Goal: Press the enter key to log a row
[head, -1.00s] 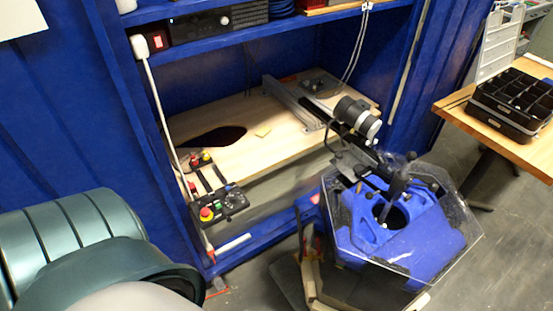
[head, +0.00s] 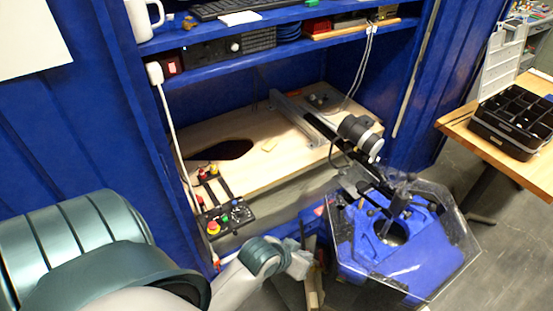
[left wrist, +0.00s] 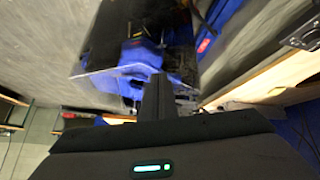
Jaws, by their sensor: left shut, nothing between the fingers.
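The black keyboard (head: 228,8) lies on the top blue shelf in the head view, cut off by the upper edge of the picture. I cannot make out the enter key on it. My left arm comes in from the lower left, well below the keyboard and in front of the cabinet. The end of the arm is small and pale there, and its fingers are not clear. In the left wrist view my left gripper (left wrist: 158,84) is shut and empty, with its dark fingers together. My right gripper is not in view.
A white mug (head: 143,18) and a white sheet (head: 240,18) sit by the keyboard. Below are a black control box (head: 228,217) and a wooden bench (head: 260,160). A blue machine with a clear shield (head: 390,240) stands right of my arm. A black tray (head: 512,120) is on the right table.

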